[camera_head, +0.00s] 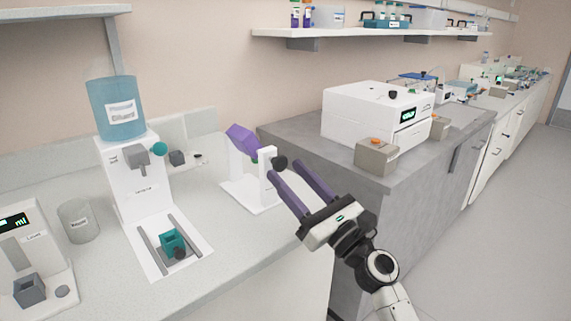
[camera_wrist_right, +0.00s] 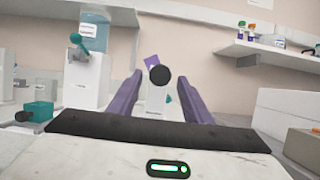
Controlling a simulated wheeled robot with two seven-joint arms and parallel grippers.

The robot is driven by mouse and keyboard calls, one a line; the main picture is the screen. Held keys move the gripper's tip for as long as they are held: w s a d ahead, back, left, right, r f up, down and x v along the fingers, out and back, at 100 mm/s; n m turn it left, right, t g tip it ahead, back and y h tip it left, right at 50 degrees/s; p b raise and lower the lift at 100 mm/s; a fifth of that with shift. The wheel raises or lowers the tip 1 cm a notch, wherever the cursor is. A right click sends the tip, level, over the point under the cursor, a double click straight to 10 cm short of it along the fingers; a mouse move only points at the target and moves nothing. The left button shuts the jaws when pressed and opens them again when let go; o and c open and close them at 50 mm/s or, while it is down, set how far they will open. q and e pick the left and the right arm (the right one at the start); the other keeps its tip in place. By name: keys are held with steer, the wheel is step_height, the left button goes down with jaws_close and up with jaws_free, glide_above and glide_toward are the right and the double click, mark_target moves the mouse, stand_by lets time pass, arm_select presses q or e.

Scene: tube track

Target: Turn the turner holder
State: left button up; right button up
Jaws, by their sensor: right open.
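The turner (camera_head: 262,183) is a white stand on the left bench with a purple holder (camera_head: 242,141) tilted between its posts. A dark round knob (camera_head: 279,163) sits on the post nearest my right gripper. My right gripper (camera_head: 277,182) is open, with two long purple fingers pointing toward the knob. In the right wrist view the knob (camera_wrist_right: 159,75) shows between and beyond the fingers of the gripper (camera_wrist_right: 160,85), with part of the purple holder (camera_wrist_right: 151,61) behind it. I cannot tell whether the fingers reach around the knob. My left gripper is not in view.
A white dispenser with a blue diluent tank (camera_head: 116,108) stands left of the turner, with a teal block (camera_head: 172,242) on its base. A glass beaker (camera_head: 78,221) and a scale (camera_head: 28,260) are farther left. A white machine (camera_head: 365,115) stands on the grey bench at right.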

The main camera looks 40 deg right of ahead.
steer(key=shift+x, duration=1.05)
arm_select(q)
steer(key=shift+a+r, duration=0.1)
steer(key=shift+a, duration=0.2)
arm_select(e)
steer(key=c, duration=1)
steer(key=shift+f+n, duration=0.1)
steer(key=shift+n, duration=0.2)
